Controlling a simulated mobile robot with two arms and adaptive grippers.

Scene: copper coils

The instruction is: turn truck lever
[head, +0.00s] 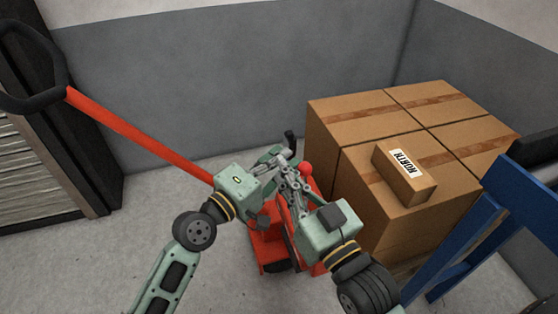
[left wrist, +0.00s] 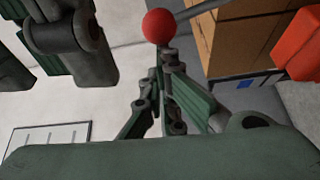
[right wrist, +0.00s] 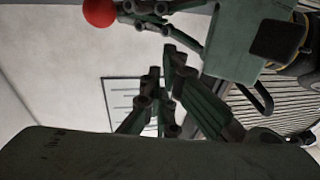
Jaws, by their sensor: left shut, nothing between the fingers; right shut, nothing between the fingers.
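The red truck (head: 268,250) stands on the floor in the middle of the head view, partly hidden by my arms. A red ball knob (head: 305,169) shows beside my grippers. My left gripper (head: 284,156) is shut and empty; in the left wrist view the knob (left wrist: 160,26) appears just beyond its fingertips (left wrist: 166,58). I cannot tell whether they touch. My right gripper (head: 285,172) is shut and empty, close to the left one. In the right wrist view the knob (right wrist: 100,12) is up and left of its fingertips (right wrist: 165,62). The lever's shaft is mostly hidden.
The truck's long red handle (head: 140,133) slopes up left to a black loop grip (head: 62,75). Large cardboard boxes (head: 350,115) stand at right, with a small labelled box (head: 405,180) on top. A blue frame (head: 465,235) is at far right. Floor at left is clear.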

